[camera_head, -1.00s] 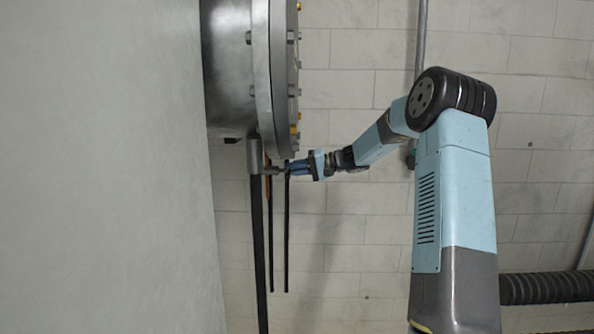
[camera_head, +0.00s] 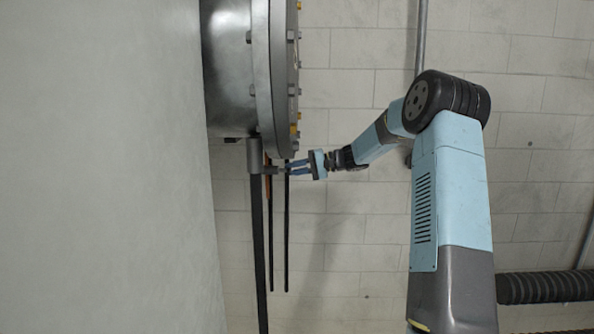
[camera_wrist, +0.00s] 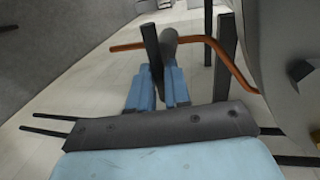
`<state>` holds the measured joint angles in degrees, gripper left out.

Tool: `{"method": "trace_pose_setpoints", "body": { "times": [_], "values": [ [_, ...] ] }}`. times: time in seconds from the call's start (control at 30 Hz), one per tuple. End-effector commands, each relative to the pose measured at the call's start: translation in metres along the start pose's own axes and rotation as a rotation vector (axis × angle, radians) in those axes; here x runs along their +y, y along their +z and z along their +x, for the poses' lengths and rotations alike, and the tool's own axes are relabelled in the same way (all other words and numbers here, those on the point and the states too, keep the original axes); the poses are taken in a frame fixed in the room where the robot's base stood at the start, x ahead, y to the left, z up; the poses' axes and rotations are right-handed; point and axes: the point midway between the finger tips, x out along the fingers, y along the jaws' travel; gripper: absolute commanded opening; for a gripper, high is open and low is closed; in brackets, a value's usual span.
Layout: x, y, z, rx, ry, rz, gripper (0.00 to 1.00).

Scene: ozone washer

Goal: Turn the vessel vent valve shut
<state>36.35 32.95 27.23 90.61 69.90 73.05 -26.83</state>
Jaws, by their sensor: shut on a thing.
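The vessel (camera_head: 230,75) is a metal drum with a bolted flange in the head view. A short grey fitting (camera_head: 254,156), which looks like the vent valve, sits beneath it, with a thin stem pointing right. My gripper (camera_head: 287,168) reaches it from the right, level, with its blue fingers at that stem. In the wrist view, the fingers (camera_wrist: 158,88) are close together, with a rounded grey part (camera_wrist: 169,47) just beyond their tips. The gripper is shut on what looks like the valve's handle. The grip itself is partly hidden and small.
Black upright bars (camera_head: 258,240) hang close below and beside the fitting. An orange bent pipe (camera_wrist: 226,58) passes behind the fingertips. A large pale grey surface (camera_head: 110,170) fills the left. Free room lies right of the bars, before the block wall (camera_head: 345,230).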

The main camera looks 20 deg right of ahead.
Motion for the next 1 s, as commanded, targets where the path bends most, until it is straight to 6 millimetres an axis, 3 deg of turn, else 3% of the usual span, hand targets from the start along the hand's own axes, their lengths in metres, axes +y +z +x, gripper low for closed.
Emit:
{"method": "trace_pose_setpoints", "body": {
  "times": [0.03, 0.07, 0.3, 0.67, 1.0],
  "values": [
    [0.004, 0.002, 0.004, -0.008, 0.003, 0.004, 0.0],
    [0.004, 0.002, 0.004, -0.008, 0.003, 0.004, 0.19],
    [0.002, 0.001, 0.002, -0.004, 0.002, 0.002, 0.42],
    [0.002, 0.0, -0.006, 0.0, 0.002, 0.001, 0.42],
    [0.003, 0.0, -0.066, 0.001, 0.002, 0.001, 0.42]
  ]
}}
